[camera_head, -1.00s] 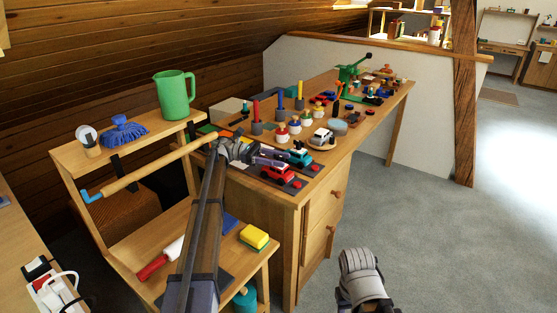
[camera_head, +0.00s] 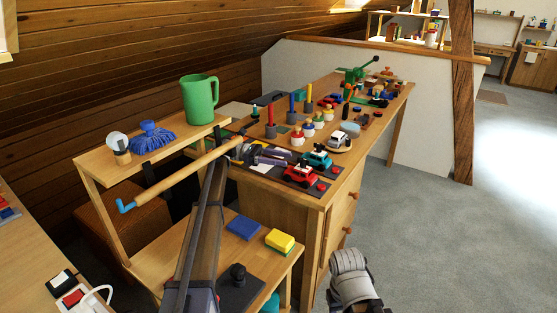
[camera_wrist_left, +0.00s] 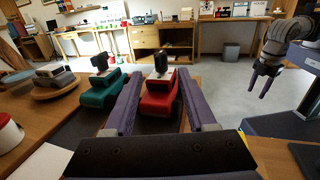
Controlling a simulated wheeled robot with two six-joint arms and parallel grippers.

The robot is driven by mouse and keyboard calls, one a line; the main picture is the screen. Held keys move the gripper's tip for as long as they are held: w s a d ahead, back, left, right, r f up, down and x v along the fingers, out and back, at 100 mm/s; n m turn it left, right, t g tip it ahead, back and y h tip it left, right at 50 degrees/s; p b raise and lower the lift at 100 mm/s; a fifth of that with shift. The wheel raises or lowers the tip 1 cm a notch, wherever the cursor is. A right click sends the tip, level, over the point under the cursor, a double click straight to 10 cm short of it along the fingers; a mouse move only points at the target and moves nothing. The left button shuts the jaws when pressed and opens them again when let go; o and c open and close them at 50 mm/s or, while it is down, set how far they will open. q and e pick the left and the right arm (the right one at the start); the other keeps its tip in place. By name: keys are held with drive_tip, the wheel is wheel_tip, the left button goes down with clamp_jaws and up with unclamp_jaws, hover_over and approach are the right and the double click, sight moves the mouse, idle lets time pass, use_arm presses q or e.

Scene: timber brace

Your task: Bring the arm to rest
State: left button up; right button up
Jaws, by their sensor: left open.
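My left arm reaches up from the bottom of the head view to the workbench (camera_head: 262,183). Its left gripper (camera_head: 288,157) is at the near left end of the bench, close to the red toy car (camera_head: 300,175) and the teal toy car (camera_head: 317,158). In the left wrist view my left gripper (camera_wrist_left: 162,82) is open, with the red car (camera_wrist_left: 160,93) seen beyond and between its fingers and the teal car (camera_wrist_left: 100,88) to the left. Nothing is held. My right gripper (camera_wrist_left: 260,82) hangs clear of the bench at the right; its opening is unclear.
A yellow sponge (camera_head: 280,241) lies on the lower board. Floor (camera_head: 425,240) to the right is clear.

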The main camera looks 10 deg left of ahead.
use_arm(q)
drive_tip(key=w+d+r+n+t+y+p, duration=0.35)
drive_tip(key=r+n+t, duration=0.55)
drive_tip(key=n+t, duration=0.3)
drive_tip(key=w+d+r+n+t+y+p, duration=0.3)
drive_tip(key=w+d+r+n+t+p, duration=0.2)
drive_tip(key=r+n+t, duration=0.65)
drive_tip(key=s+d+f+n+g+y+p, duration=0.1)
drive_tip(key=s+f+n+g+y+p, duration=0.6)
drive_tip(key=s+n, duration=0.45)
drive_tip(key=s+f+n+g+y+p, duration=0.55)
drive_tip(key=s+f+n, duration=0.25)
drive_tip(key=s+n, duration=0.3)
drive_tip(key=s+d+n+g+p, duration=0.1)
drive_tip(key=s+g, duration=0.2)
drive_tip(key=s, duration=0.5)
drive_tip(key=s+d+f+n+g+p, duration=0.1)
drive_tip(key=s+n+g+p, duration=0.1)
drive_tip(key=s, duration=0.6)
drive_tip(key=s+d+f+n+g+p, duration=0.1)
drive_tip(key=s+g, duration=0.3)
drive_tip(key=s, duration=0.5)
drive_tip(key=shift+d+n+g, duration=0.3)
drive_tip(key=shift+d+n, duration=0.05)
drive_tip(key=shift+n, duration=0.25)
use_arm(e)
wheel_tip(320, 180, up, 25)
drive_tip(key=shift+r, duration=0.2)
